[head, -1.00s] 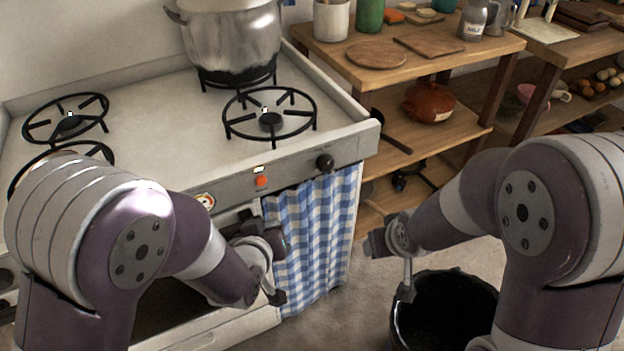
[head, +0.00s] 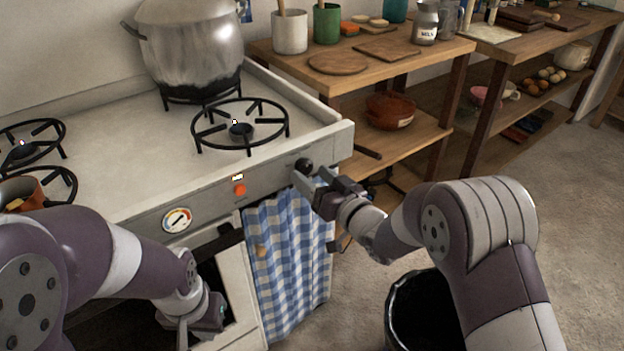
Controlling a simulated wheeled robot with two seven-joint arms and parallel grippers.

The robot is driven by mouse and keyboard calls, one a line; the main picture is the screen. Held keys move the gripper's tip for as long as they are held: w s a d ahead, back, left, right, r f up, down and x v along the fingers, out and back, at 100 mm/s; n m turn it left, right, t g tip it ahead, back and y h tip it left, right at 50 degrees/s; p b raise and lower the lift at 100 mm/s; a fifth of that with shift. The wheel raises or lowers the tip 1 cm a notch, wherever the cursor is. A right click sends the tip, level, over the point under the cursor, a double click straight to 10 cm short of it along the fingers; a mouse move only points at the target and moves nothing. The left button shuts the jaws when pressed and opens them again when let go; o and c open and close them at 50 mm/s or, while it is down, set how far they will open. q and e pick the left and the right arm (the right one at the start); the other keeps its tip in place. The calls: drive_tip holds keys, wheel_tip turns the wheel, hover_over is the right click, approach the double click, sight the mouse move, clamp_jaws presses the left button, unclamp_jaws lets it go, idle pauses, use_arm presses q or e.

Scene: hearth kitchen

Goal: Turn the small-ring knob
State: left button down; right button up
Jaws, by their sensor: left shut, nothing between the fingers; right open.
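The black round knob (head: 304,164) sits at the right end of the stove's front panel, below the small front-right ring burner (head: 240,130). My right gripper (head: 314,178) is open, its fingers just in front of and below the knob. I cannot tell whether they touch it. My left gripper (head: 192,330) is shut and empty, low in front of the oven opening, left of the checked curtain.
The panel also has an orange button (head: 239,189) and a dial gauge (head: 177,220). A large pot (head: 200,50) stands on the back burner. A checked curtain (head: 288,260) hangs below the panel. A black bin (head: 412,310) stands on the floor.

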drive_tip(key=shift+w+a, duration=0.4)
drive_tip(key=shift+w, duration=0.15)
drive_tip(key=c, duration=1.1)
drive_tip(key=shift+o, duration=0.2)
